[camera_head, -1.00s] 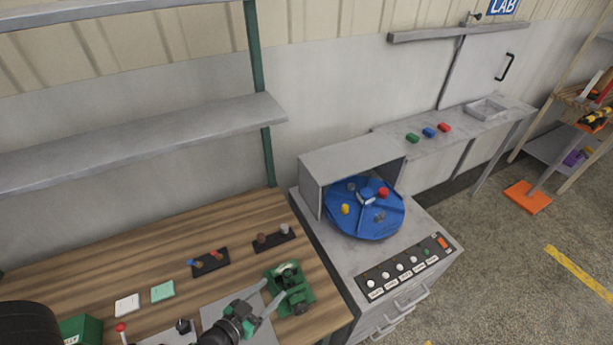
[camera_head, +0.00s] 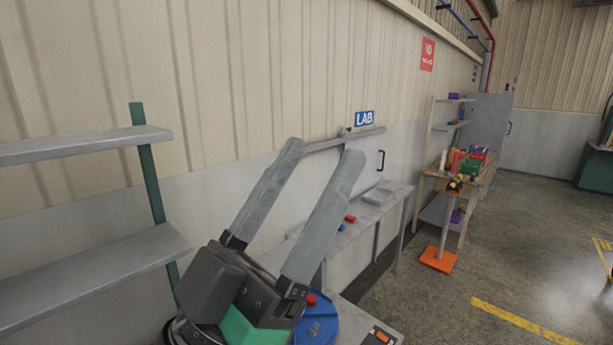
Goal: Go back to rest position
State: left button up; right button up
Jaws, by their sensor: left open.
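My left gripper (camera_head: 318,167) is large in the middle of the head view, close to the camera. Its two grey fingers point up and are spread apart, with nothing between them. Its dark body covers part of the grey cabinet and the blue turntable (camera_head: 322,328), of which only the right part and a red piece (camera_head: 311,299) show. My right gripper is not in view.
A grey shelf (camera_head: 90,285) on a green post stands at the left. Behind the gripper, a narrow bench (camera_head: 397,190) holds a tray and small red and blue blocks. A wooden rack (camera_head: 437,180) and an orange-based stand (camera_head: 438,259) are further right.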

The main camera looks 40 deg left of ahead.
pick_arm(q)
jog(key=shift+s+d+r+h, duration=0.15)
jog(key=shift+s+r+h, duration=0.15)
jog(key=shift+r, duration=0.15)
jog(key=shift+r, duration=0.1)
